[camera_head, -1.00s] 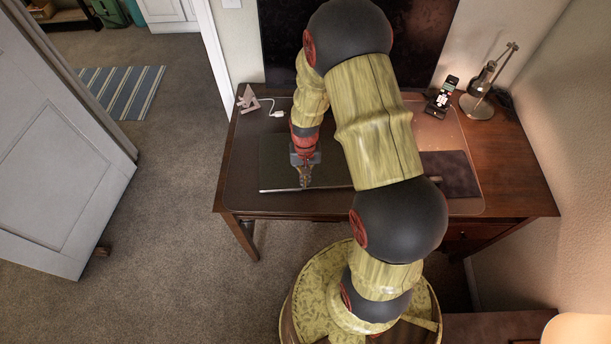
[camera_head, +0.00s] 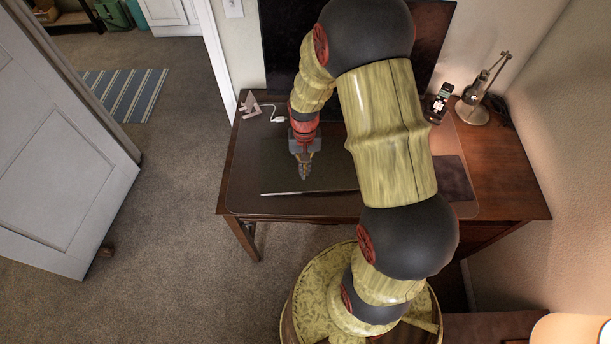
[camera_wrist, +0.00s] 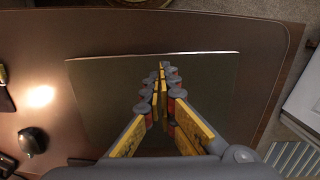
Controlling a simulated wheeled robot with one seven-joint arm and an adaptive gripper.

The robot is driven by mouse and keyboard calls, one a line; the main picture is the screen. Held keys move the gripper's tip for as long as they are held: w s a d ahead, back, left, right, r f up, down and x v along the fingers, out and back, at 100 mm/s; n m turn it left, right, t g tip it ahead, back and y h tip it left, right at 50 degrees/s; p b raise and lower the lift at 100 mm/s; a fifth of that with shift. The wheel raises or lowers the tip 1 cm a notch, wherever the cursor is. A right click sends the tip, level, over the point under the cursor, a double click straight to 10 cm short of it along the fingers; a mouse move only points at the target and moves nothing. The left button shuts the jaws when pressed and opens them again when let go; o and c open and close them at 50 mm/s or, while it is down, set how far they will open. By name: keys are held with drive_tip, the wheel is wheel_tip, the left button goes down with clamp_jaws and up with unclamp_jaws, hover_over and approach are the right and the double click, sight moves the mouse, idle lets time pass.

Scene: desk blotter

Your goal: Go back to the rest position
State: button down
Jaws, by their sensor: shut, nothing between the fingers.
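My gripper (camera_head: 304,172) is shut and empty. In the head view it points down above the dark flat panel, perhaps a closed laptop (camera_head: 275,178), on the left half of the desk. In the wrist view my gripper's fingers (camera_wrist: 162,70) meet over the same dark panel (camera_wrist: 100,85), with a gap below them that I cannot judge. My arm crosses the middle of the head view and hides part of the desk.
The wooden desk (camera_head: 510,190) carries a blotter, a lamp (camera_head: 477,105), a phone on a stand (camera_head: 438,102) and a small stand with a white cable (camera_head: 250,105). A dark monitor (camera_head: 435,35) stands behind. A white door (camera_head: 60,150) is at left.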

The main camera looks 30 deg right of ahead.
wheel_tip(320, 180, up, 4)
drive_tip(key=shift+r, duration=0.1)
drive_tip(key=shift+s, duration=0.1)
drive_tip(key=s+a+r+n+t+b, duration=0.1)
drive_tip(key=s+a+r+n+t, duration=0.1)
drive_tip(key=s+r, duration=0.3)
drive_tip(key=s+a+r+n+t+b, duration=0.2)
drive_tip(key=s+a+r, duration=0.3)
drive_tip(key=r, duration=0.7)
drive_tip(key=s+a+r+n+t+b, duration=0.1)
drive_tip(key=s+a+r+t, duration=0.1)
drive_tip(key=r, duration=0.7)
drive_tip(key=s+a, duration=0.1)
drive_tip(key=s, duration=0.1)
drive_tip(key=shift+s+a+n, duration=0.4)
